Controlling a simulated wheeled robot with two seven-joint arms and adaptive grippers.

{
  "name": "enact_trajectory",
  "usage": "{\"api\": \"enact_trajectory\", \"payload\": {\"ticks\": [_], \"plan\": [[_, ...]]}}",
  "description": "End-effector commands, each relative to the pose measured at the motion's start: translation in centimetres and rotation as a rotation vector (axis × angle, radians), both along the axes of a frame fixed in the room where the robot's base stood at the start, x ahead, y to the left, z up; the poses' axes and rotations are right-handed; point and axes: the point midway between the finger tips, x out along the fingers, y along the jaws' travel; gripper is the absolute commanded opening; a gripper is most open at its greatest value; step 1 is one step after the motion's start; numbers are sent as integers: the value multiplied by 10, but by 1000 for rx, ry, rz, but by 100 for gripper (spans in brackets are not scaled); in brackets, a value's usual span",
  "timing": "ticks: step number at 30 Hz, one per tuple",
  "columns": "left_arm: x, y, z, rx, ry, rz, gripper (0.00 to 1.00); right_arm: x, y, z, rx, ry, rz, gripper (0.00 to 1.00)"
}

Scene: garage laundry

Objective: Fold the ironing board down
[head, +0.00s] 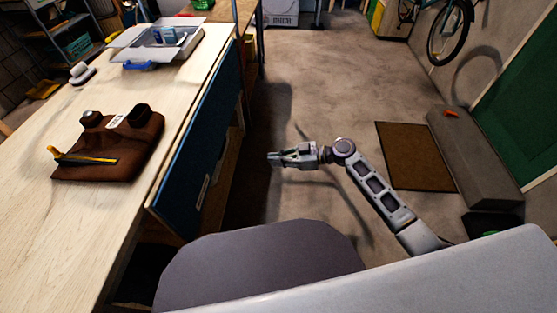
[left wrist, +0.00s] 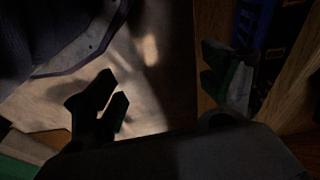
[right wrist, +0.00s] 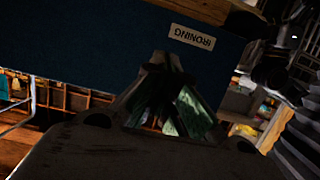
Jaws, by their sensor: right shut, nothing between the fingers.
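The ironing board is a dark blue panel (head: 205,140) along the side of the wooden workbench, its face steep and its top edge just below the bench top. It carries a pale label (head: 203,192), which reads "IRONING" upside down in the right wrist view (right wrist: 192,37). The board fills the upper part of that view (right wrist: 90,45). My right gripper (head: 271,159) is shut and empty, to the right of the board, with a gap between them in the head view. My left gripper (left wrist: 165,85) is open and empty in its dark wrist view and out of the head view.
The workbench top (head: 60,225) holds a brown tool pouch (head: 125,155) and a grey tray (head: 160,45). A doormat (head: 415,155) and a grey step (head: 470,165) lie at the right. The concrete floor (head: 320,75) between is clear.

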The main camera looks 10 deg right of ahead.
Motion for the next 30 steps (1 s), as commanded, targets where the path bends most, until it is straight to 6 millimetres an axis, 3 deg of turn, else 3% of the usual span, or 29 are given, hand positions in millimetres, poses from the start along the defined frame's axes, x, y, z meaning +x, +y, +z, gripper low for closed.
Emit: {"api": "enact_trajectory", "payload": {"ticks": [12,30], "plan": [[2,-7,37,-14,1,-6,84,2,5,-10,19,-5,0,0],[4,-12,68,-33,-25,-10,84,4,13,-24,27,-7,0,0]]}}
